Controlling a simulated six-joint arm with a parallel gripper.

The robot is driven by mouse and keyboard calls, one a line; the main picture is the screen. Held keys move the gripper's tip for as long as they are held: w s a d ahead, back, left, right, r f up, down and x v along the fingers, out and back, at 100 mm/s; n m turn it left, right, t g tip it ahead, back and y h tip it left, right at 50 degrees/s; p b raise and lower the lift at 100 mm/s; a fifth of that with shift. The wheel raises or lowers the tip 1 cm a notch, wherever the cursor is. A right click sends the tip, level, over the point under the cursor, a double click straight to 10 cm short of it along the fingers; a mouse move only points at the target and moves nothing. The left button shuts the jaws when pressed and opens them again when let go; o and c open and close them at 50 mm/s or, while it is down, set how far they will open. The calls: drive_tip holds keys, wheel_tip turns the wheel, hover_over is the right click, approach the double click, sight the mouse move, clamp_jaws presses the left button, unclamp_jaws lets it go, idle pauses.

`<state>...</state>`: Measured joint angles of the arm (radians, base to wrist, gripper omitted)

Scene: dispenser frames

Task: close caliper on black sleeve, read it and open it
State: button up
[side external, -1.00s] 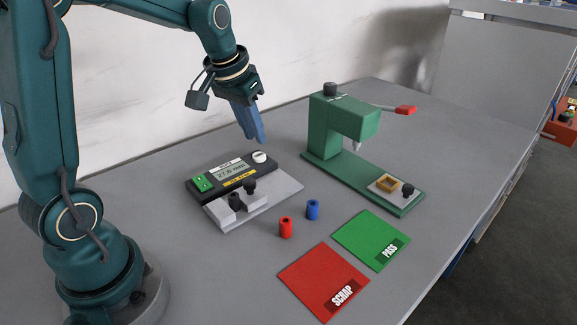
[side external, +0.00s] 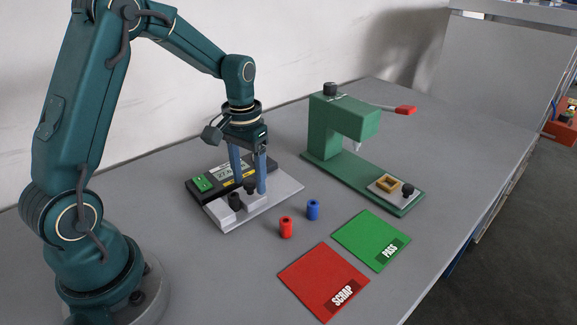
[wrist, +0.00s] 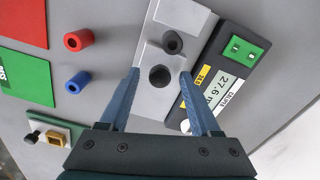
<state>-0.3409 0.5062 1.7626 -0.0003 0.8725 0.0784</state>
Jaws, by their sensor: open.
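The caliper is a grey plate (side external: 283,187) with a dark readout box (side external: 193,190); in the wrist view its display (wrist: 222,90) shows about 27.6. Two black round pieces stand on it. The one nearer the green button looks hollow, like the black sleeve (side external: 235,202), and also shows in the wrist view (wrist: 172,42). The other looks like a knob (wrist: 159,77) on the caliper's slide. My gripper (side external: 250,184) is open and pointing down, one finger on each side of the knob. A gap to each finger shows in the wrist view.
A red sleeve (side external: 286,228) and a blue sleeve (side external: 313,210) stand right of the caliper. Beyond them lie a red SCRAP mat (side external: 318,279) and a green PASS mat (side external: 370,237). A green press (side external: 330,135) stands behind to the right.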

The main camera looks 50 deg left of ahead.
clamp_jaws()
idle(1.4)
